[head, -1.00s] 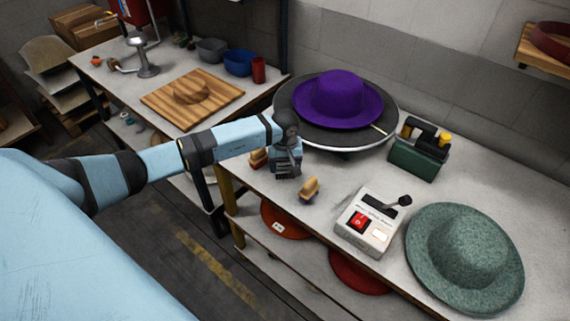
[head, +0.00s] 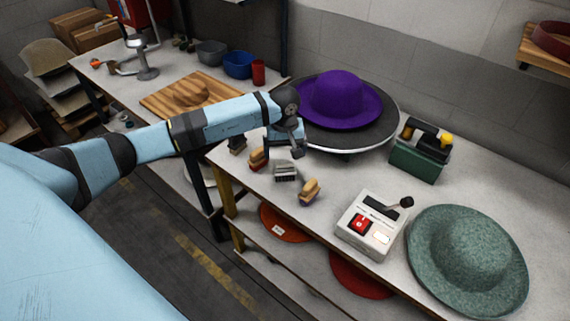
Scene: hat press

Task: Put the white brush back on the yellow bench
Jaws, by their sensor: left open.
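The yellow bench (head: 330,212) is the grey-topped worktable with yellow legs, at the centre and right. A small pale grey-white brush (head: 286,171), which looks like the white brush, rests on its top near the front left corner. My left gripper (head: 284,152) is just above and behind it in the picture, open and seemingly apart from it. The arm and wrist hide part of the bench top behind. My right gripper is not in view.
A tan-backed brush (head: 310,191) and another brush (head: 258,158) stand close by. A purple hat (head: 342,98) lies on a round dark plate behind. A control box (head: 372,223), a green caddy (head: 418,157) and a green hat (head: 468,258) occupy the right.

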